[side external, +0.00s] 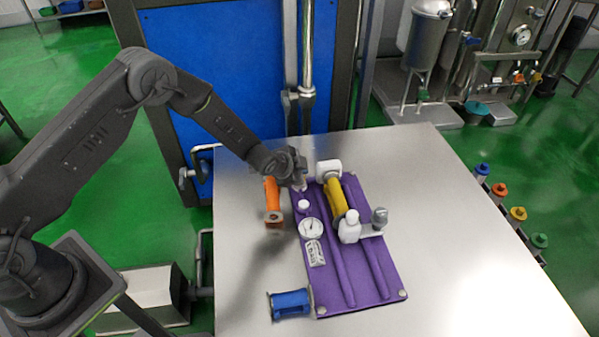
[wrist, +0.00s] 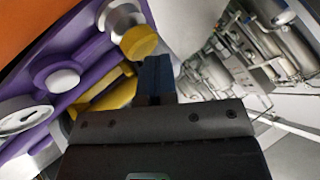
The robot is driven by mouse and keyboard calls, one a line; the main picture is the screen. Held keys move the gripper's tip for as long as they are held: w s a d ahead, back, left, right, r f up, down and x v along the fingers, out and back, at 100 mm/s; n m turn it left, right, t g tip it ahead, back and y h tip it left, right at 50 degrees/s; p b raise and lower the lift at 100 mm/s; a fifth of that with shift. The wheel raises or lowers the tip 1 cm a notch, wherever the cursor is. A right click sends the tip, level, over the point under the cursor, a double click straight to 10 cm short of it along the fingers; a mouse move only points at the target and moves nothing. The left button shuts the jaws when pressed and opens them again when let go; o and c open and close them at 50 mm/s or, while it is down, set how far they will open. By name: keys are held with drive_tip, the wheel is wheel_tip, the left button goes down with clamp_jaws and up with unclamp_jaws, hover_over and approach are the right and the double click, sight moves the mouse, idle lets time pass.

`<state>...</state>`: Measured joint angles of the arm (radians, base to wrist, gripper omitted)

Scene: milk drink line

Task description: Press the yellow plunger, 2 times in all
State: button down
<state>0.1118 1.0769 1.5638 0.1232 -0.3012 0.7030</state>
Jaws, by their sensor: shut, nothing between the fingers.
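The yellow plunger (side external: 336,197) lies on the purple panel (side external: 365,285) between a white cap at its far end and a white bottle at its near end. In the wrist view, a round yellow part (wrist: 138,42) and a longer yellow part (wrist: 112,92) show beside and behind my fingers. My gripper (side external: 300,184) is shut and empty, just left of the plunger's far end in the side view. Its dark fingers (wrist: 157,78) overlap the yellow parts' edge in the wrist view. I cannot tell whether they touch.
The panel also carries a white cap (side external: 328,168), a white round knob (side external: 304,204), a gauge (side external: 311,228), a white bottle (side external: 349,227) and a grey-topped fitting (side external: 380,217). The table's right side is clear.

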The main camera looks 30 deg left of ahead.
drive_tip(key=shift+r, duration=1.3)
drive_tip(key=shift+r, duration=0.1)
drive_tip(key=shift+r, duration=2.45)
wheel_tip(320, 180, up, 4)
drive_tip(key=shift+f, duration=0.1)
idle(0.3)
drive_tip(key=shift+f, duration=0.1)
drive_tip(key=shift+f, duration=4.3)
drive_tip(key=shift+f, duration=0.15)
